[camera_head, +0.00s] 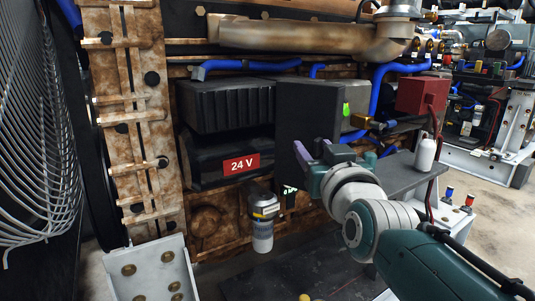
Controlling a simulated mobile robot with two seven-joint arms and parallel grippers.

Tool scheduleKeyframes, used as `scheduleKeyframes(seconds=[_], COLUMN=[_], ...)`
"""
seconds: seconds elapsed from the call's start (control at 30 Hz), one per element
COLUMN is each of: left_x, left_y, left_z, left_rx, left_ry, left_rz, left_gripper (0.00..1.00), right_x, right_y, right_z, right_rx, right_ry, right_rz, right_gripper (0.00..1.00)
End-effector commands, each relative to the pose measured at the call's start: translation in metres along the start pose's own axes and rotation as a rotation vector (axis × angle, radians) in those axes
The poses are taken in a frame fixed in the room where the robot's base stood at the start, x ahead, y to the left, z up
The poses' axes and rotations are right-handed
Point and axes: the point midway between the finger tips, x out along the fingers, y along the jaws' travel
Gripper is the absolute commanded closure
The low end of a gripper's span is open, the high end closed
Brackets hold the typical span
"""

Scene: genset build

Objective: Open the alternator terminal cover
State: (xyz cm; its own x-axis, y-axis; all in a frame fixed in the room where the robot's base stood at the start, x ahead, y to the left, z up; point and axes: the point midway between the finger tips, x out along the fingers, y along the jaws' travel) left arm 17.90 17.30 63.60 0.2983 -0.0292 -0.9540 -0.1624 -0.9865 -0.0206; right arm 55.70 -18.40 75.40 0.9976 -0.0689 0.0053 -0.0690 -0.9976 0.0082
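A dark box with a flat, plain front (301,105) stands in the middle of the head view, right of the black ribbed block. It may be the alternator terminal cover, but no label confirms this. A bright green mark shows at its right side. My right gripper (312,149) is in front of the lower part of this box. Its purple-edged fingertips stand apart with a gap between them, and I see nothing held. Whether a finger touches the box cannot be told. My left gripper is not in view.
Black units with a red 24 V label (241,164) sit to the left. A canister filter (262,228) hangs below. A red box (422,95), blue hoses and a white bottle (425,154) on a grey shelf are to the right. A wire fan guard (38,130) is far left.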

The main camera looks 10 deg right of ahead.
Motion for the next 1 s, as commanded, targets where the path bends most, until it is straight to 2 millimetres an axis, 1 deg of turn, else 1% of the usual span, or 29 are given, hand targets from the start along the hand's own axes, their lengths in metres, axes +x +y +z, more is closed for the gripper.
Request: scheduleKeyframes(seconds=[0.03, 0.17, 0.27, 0.37, 0.53, 0.7, 0.83, 1.0], left_x=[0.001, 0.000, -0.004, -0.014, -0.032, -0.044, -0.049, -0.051], left_y=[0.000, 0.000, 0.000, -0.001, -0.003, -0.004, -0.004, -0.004], left_z=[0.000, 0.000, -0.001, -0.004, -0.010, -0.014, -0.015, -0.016], left_rx=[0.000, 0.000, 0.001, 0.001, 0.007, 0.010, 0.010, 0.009], left_ry=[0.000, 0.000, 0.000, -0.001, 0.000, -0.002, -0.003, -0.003], left_rz=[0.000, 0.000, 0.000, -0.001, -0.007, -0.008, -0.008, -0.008], left_gripper=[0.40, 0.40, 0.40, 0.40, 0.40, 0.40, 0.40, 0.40], right_x=[-0.001, -0.002, -0.007, -0.019, -0.051, -0.082, -0.100, -0.109], right_y=[-0.009, -0.010, -0.009, -0.007, -0.001, 0.004, 0.007, 0.009], right_z=[0.008, 0.007, 0.006, 0.006, 0.002, 0.002, 0.002, 0.003], right_rx=[0.003, 0.003, 0.003, 0.001, -0.002, -0.005, -0.007, -0.008], right_ry=[-0.026, -0.026, -0.027, -0.030, -0.023, -0.018, -0.014, -0.011], right_rz=[-0.017, -0.019, -0.019, -0.017, -0.010, -0.005, -0.003, -0.002], right_gripper=[0.75, 0.75, 0.75, 0.75, 0.75, 0.75, 0.75, 0.75])
